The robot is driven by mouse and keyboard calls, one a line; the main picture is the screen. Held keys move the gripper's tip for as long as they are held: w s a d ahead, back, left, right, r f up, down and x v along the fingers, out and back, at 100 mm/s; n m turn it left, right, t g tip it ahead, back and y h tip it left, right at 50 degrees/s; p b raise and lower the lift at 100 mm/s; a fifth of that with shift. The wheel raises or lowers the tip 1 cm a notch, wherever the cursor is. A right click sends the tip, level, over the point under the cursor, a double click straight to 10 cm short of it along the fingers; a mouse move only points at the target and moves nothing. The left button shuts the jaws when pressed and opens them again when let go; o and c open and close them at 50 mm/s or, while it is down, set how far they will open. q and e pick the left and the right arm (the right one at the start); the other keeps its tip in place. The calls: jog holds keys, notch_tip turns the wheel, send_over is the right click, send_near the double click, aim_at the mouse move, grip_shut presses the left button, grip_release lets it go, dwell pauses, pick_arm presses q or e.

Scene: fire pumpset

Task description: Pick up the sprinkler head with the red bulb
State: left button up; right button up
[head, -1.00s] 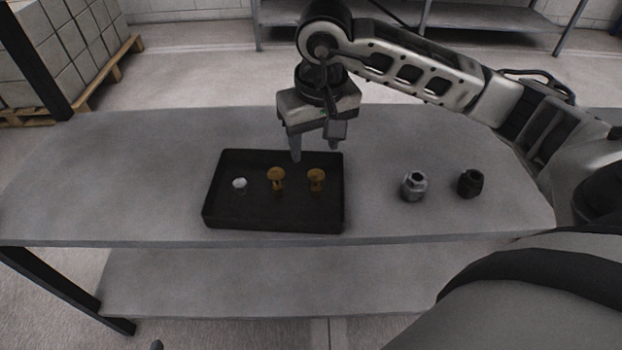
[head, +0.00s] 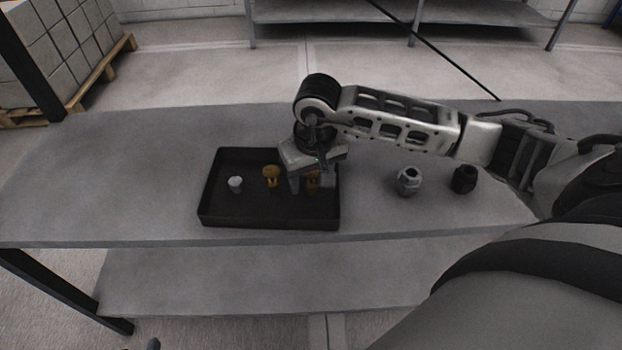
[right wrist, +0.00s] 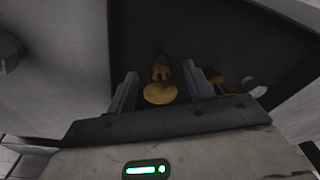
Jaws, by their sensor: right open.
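Two brass sprinkler heads stand in a black tray (head: 212,215) on the table. The right-hand one (head: 312,178) is partly hidden behind my right gripper (head: 311,189). The left-hand one (head: 271,176) stands just left of the gripper. The gripper is open and points down, with a finger on each side of the right-hand head. In the right wrist view that head (right wrist: 160,90) sits between the two fingers, with gaps on both sides. The other head (right wrist: 216,82) is outside the right finger. I cannot make out the bulb colour on either head. My left gripper is not in view.
A small white piece (head: 235,184) stands at the left in the tray. A grey metal fitting (head: 408,181) and a black fitting (head: 464,179) stand on the table right of the tray. The table's left side is clear.

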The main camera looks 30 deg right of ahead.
jog(key=c, duration=1)
jog(key=shift+r, duration=0.1)
